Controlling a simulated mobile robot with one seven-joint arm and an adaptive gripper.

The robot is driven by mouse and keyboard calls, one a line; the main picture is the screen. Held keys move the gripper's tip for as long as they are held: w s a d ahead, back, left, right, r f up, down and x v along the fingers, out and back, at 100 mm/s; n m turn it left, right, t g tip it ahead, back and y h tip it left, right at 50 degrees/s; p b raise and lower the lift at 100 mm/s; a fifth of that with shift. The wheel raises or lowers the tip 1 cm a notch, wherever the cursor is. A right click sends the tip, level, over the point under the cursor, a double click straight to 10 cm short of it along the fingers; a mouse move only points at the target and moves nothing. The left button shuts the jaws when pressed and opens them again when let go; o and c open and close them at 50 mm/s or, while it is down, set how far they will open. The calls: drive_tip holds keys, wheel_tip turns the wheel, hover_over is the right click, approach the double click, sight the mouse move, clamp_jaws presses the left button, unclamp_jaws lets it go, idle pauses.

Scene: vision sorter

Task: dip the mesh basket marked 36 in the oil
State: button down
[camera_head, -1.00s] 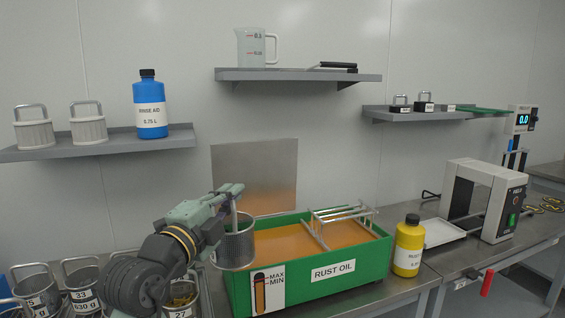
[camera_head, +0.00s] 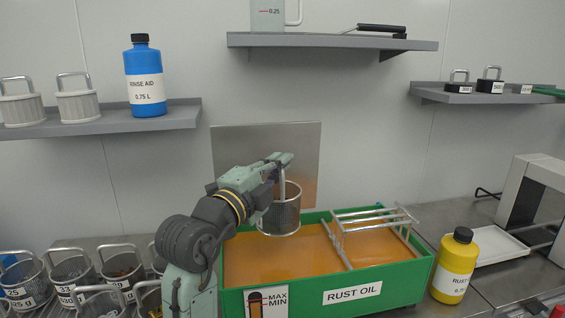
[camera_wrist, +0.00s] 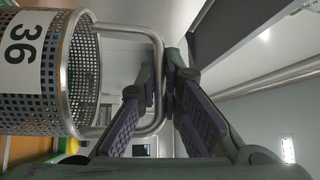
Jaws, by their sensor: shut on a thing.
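The mesh basket marked 36 (camera_head: 279,216) hangs upright by its handle from my gripper (camera_head: 284,163). In the wrist view my gripper (camera_wrist: 169,88) is shut on the wire handle, and the basket (camera_wrist: 32,84) shows its 36 label at the left. The basket is over the left part of the green rust oil tank (camera_head: 396,283), near its back. The orange oil (camera_head: 275,264) fills the tank to a wide flat surface. The basket's bottom appears just above the oil; I cannot tell whether they touch.
A metal rack (camera_head: 372,222) spans the tank's right part. A yellow bottle (camera_head: 455,266) stands right of the tank. Several other mesh baskets (camera_head: 71,268) stand at the lower left. A shelf (camera_head: 120,119) with a blue bottle (camera_head: 145,78) hangs above.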

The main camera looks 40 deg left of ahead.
sight(271, 231)
drive_tip(key=shift+f+b, duration=1.9)
drive_tip(key=shift+f, duration=2.35)
wheel_tip(271, 231, down, 5)
drive_tip(key=b, duration=0.5)
drive_tip(key=shift+r+b, duration=0.2)
drive_tip(key=shift+b, duration=0.1)
drive_tip(key=shift+f, duration=0.25)
idle(1.7)
